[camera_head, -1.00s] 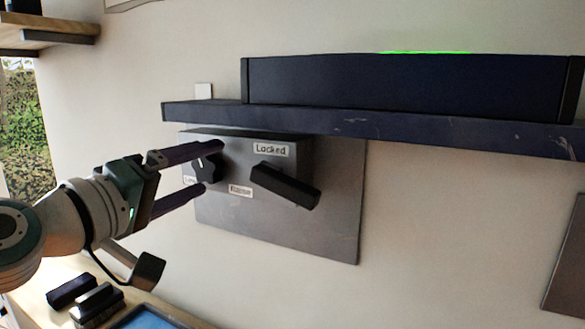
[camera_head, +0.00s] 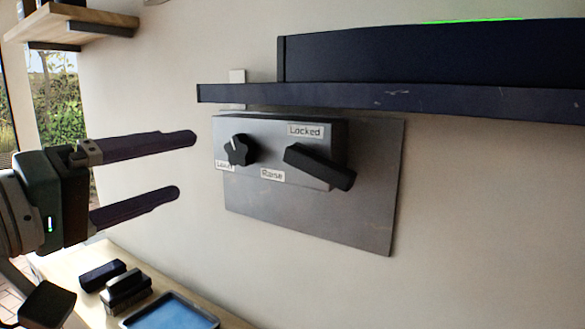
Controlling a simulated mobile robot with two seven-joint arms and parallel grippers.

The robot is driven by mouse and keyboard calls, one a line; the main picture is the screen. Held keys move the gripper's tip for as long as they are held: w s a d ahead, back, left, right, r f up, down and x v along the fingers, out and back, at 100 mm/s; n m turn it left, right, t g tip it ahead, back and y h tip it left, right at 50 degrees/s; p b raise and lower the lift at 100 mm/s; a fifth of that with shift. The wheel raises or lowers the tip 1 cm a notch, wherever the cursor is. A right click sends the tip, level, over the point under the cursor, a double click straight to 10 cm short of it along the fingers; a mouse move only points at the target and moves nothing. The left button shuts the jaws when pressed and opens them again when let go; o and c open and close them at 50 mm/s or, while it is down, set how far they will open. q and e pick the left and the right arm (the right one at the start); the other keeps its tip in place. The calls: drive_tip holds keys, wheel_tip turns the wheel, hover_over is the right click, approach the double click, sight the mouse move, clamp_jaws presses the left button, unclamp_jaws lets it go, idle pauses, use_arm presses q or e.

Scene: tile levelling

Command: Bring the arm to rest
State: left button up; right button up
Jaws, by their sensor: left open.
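My left gripper (camera_head: 186,166) comes in from the left edge with its two dark fingers spread wide and nothing between them. It hangs left of the control box (camera_head: 268,129), apart from it. The box sits on a grey plate (camera_head: 335,222) on the wall. It carries a black round knob (camera_head: 238,151) with a white pointer mark, and a black lever handle (camera_head: 320,167) that slants down to the right under a label reading "Locked". My right gripper does not show.
A dark blue shelf (camera_head: 400,97) with a long dark unit (camera_head: 420,60) juts out above the box. Below, a wooden table (camera_head: 86,260) holds dark blocks (camera_head: 125,288) and a blue tray (camera_head: 175,312). A wooden shelf (camera_head: 75,22) is at upper left.

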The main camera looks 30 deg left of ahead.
use_arm(q)
drive_tip(key=shift+d, duration=0.1)
drive_tip(key=s+d+f+m+g+h, duration=0.2)
drive_tip(key=d+f+m+g, duration=0.25)
drive_tip(key=d+f, duration=0.3)
drive_tip(key=s+d+f+m+g+y, duration=0.2)
drive_tip(key=s+d+f+m+g, duration=0.2)
drive_tip(key=s+f+m+g, duration=0.7)
drive_tip(key=s+r+n+p, duration=0.1)
drive_tip(key=s+r+p, duration=0.1)
drive_tip(key=r+p, duration=1)
drive_tip(key=s+a+r+n+t+y+p, duration=0.1)
drive_tip(key=s+r+p, duration=0.1)
drive_tip(key=r+p, duration=1.1)
drive_tip(key=shift+r+p, duration=0.15)
drive_tip(key=shift+p, duration=0.9)
drive_tip(key=shift+n, duration=0.25)
